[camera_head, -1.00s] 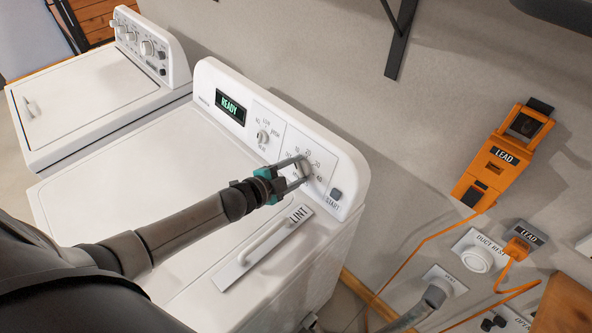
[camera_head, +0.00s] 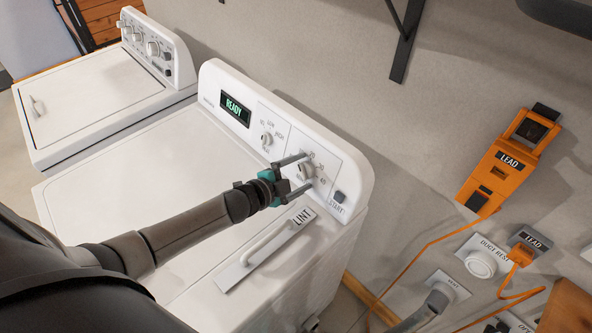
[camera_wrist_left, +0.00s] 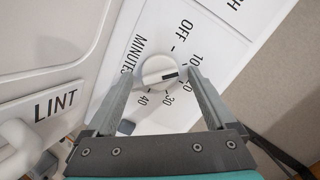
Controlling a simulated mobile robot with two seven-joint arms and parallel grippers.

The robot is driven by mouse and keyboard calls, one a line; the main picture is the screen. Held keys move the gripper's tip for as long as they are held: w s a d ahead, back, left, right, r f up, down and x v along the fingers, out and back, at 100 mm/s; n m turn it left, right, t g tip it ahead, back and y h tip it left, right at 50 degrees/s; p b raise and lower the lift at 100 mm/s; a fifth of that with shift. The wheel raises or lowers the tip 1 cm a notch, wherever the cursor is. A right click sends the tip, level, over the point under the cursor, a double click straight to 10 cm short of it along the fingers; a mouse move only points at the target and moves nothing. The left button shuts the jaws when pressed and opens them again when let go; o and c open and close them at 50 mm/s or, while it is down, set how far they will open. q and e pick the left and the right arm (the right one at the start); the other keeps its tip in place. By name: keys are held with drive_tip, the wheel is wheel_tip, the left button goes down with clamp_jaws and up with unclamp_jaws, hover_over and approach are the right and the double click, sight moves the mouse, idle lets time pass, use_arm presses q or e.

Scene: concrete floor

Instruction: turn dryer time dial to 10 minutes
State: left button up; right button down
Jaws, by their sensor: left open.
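The dryer's white time dial (camera_head: 308,171) sits on the right part of the control panel, ringed by minute numbers. In the left wrist view the dial (camera_wrist_left: 158,68) has a dark pointer mark facing right, toward the 10 and 20 labels; the right finger partly covers the 20, so the exact setting is hard to tell. My left gripper (camera_head: 306,172) is open, with one finger on each side of the dial. In the wrist view its fingers (camera_wrist_left: 161,68) stand apart from the dial's sides. My right gripper is not in view.
The dryer display (camera_head: 235,110) reads READY. A smaller knob (camera_head: 267,139) and the START button (camera_head: 339,197) flank the time dial. The LINT handle (camera_head: 266,243) lies below my left gripper. A washer (camera_head: 95,95) stands at left; orange lead devices (camera_head: 503,165) hang on the wall.

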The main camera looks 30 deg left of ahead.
use_arm(q)
drive_tip(key=p+v, duration=0.1)
drive_tip(key=v, duration=1.4)
drive_tip(key=shift+a+r, duration=0.1)
idle(0.4)
